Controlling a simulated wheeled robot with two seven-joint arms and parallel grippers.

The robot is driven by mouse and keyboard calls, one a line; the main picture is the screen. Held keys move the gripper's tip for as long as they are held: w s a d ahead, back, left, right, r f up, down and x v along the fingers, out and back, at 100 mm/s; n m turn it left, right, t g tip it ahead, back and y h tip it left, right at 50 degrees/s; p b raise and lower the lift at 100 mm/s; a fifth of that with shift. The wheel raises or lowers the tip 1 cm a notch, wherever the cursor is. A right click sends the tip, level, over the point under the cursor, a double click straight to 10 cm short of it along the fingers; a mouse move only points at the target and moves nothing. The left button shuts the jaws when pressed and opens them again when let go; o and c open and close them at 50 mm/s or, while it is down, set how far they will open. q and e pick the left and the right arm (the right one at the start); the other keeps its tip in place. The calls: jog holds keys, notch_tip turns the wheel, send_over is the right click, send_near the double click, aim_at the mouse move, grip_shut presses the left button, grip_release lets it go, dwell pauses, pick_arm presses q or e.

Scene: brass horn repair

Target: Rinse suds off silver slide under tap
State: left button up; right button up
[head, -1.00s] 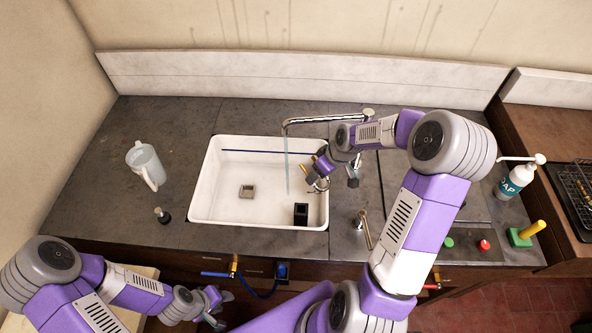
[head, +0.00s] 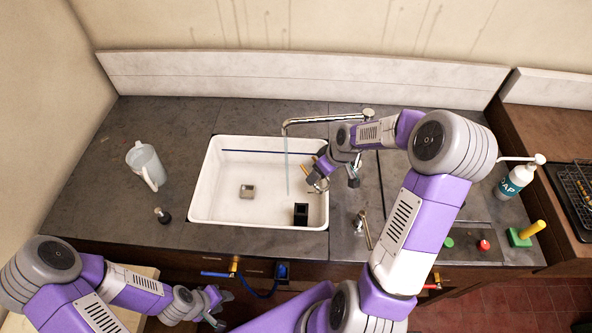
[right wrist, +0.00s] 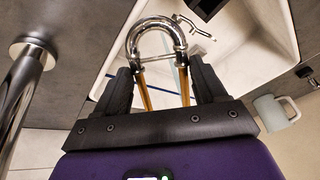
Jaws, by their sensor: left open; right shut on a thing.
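The silver slide (right wrist: 157,40) is a chrome U-bend with two brass-coloured legs in the right wrist view. My right gripper (right wrist: 160,82) is shut on it by the legs, with the bend pointing away. In the head view this gripper is over the right part of the white sink (head: 212,190), and the slide shows only small. The tap (head: 325,119) reaches over the sink, and a thin water stream (head: 287,165) falls left of the slide, apart from it in the head view. Suds cannot be made out. My left gripper (head: 218,308) is open and empty in front of the counter.
A small grey block (head: 247,191) and a black box (head: 301,214) are in the sink. A clear jug (head: 146,164) stands left, a soap bottle (head: 514,180) right. Red (head: 484,245) and green (head: 448,242) buttons are at the front right. The counter around the jug is mostly free.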

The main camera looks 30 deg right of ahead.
jog(key=s+d+r+p, duration=0.2)
jog(key=s+r+p, duration=0.1)
jog(key=s+r, duration=0.1)
jog(key=shift+s+d, duration=0.15)
jog(key=shift+d, duration=0.05)
dwell(0.6)
